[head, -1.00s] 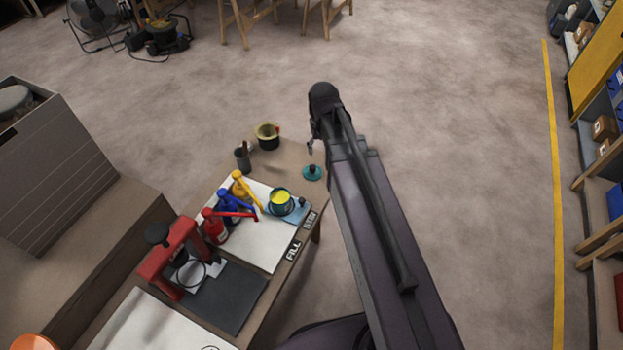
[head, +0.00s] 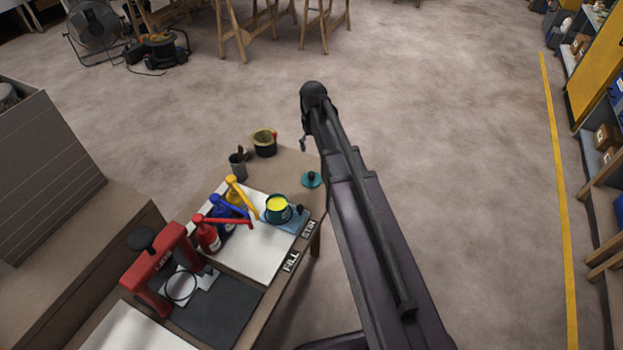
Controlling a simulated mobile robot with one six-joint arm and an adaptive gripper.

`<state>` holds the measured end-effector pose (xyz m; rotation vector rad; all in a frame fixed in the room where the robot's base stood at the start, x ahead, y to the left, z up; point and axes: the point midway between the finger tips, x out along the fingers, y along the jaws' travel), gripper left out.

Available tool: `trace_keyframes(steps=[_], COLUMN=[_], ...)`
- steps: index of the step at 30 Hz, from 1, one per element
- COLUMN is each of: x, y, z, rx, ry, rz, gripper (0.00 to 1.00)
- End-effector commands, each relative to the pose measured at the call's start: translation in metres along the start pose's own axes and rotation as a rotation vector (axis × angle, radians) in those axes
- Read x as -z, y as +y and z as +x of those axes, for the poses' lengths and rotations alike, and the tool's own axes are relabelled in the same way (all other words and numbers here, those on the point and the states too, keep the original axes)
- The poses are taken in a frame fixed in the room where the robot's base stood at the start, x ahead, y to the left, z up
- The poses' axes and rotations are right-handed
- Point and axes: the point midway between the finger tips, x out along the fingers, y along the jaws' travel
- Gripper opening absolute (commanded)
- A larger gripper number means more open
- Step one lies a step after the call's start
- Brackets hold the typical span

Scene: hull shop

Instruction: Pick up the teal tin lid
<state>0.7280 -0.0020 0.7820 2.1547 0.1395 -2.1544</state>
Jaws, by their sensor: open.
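The teal tin lid (head: 312,180) is a small round disc with a dark knob on top. It lies flat on the wooden table near its far right corner, in the head view. My gripper (head: 303,146) is only partly visible, small and dark, at the far end of my arm. In the picture it shows above the lid, apart from it. It looks empty; most of it is hidden behind the arm's end.
A teal tin (head: 277,209) with yellow contents stands left of the lid on a blue pad. Yellow, blue and red pump bottles (head: 206,235), a dark cup (head: 238,166), a yellowish pot (head: 265,143) and a red press (head: 161,262) share the table.

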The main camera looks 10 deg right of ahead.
Motion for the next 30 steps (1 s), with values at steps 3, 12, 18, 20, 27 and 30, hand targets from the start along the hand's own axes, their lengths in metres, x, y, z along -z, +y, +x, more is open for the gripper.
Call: trace_keyframes(steps=[3,12,18,20,27,30], x=[0.0,0.0,0.0,0.0,0.0,0.0], y=[0.0,0.0,0.0,0.0,-0.001,-0.001], z=[0.005,0.027,0.043,0.047,0.066,0.074], rx=[0.0,0.0,0.0,0.0,0.0,0.0], ry=[0.0,0.0,0.0,0.0,0.0,0.0], rz=[0.0,0.0,0.0,0.0,0.0,0.0], gripper=[0.77,0.77,0.77,0.77,0.77,0.77])
